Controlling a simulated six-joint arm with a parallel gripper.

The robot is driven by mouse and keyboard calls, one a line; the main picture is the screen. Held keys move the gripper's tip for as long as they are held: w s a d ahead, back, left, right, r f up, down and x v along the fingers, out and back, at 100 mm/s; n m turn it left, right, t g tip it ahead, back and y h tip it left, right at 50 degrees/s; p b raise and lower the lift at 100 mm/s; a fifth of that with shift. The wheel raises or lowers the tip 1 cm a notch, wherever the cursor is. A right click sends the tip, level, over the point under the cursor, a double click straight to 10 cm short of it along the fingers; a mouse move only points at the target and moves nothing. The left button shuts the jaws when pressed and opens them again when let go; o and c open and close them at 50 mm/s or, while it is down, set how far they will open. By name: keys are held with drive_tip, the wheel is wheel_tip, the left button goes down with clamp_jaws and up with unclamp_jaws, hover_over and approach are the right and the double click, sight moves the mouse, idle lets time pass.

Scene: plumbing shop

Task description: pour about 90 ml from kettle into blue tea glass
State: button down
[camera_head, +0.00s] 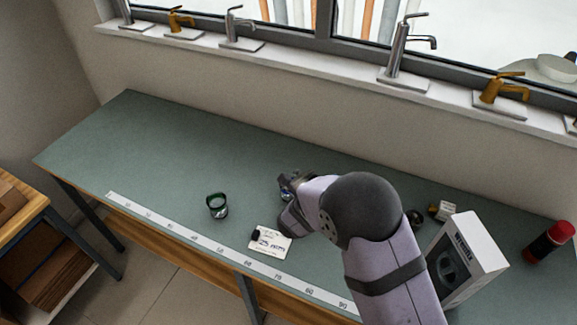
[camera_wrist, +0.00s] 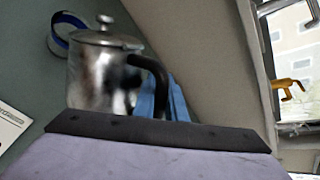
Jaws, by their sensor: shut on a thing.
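My gripper (camera_head: 292,190) is near the middle of the green bench, mostly hidden by my arm in the head view. In the wrist view, its blue fingers (camera_wrist: 163,102) are shut at the black handle (camera_wrist: 150,70) of the shiny metal kettle (camera_wrist: 97,75). The kettle has its knobbed lid on; only a little of it shows in the head view (camera_head: 284,181). A blue-rimmed glass (camera_wrist: 55,43) stands beyond the kettle and is partly hidden by it. A dark-rimmed glass (camera_head: 217,207) stands left of the gripper in the head view; I cannot tell whether it is the same one. Liquid is not visible.
A marked card (camera_head: 270,242) with a small black object lies near the front ruler strip (camera_head: 220,252). A white box (camera_head: 466,258), small fittings (camera_head: 441,211) and a red can (camera_head: 549,242) stand right. The bench's left part is clear. The wall runs behind.

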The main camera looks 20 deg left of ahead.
drive_tip(key=shift+w+a+r+n+h+p, duration=0.1)
drive_tip(key=shift+a+r+n+h+p, duration=0.25)
drive_tip(key=shift+p, duration=0.75)
drive_tip(key=shift+a+r+g+p, duration=0.1)
drive_tip(key=shift+r+g+p, duration=0.2)
drive_tip(key=shift+p, duration=0.3)
drive_tip(key=shift+w+a+r+n+p, duration=0.25)
drive_tip(key=shift+r+p, duration=0.1)
drive_tip(key=shift+p, duration=0.65)
drive_tip(key=shift+f+h, duration=0.1)
drive_tip(key=shift+h, duration=0.15)
drive_tip(key=shift+a, duration=0.1)
drive_tip(key=shift+w+a+r+n+g+h, duration=0.15)
drive_tip(key=shift+a+r+n+g+h, duration=0.15)
drive_tip(key=shift+a+r, duration=0.05)
drive_tip(key=shift+w+a+r, duration=0.15)
drive_tip(key=shift+a+r, duration=0.15)
drive_tip(key=shift+w+a+r+n+g+h, duration=0.2)
drive_tip(key=shift+w+a+r+n+h, duration=0.1)
drive_tip(key=shift+a, duration=0.25)
drive_tip(key=shift+w+a+r+n+g+h, duration=0.2)
drive_tip(key=shift+w+a+n+h, duration=0.1)
drive_tip(key=shift+a, duration=0.25)
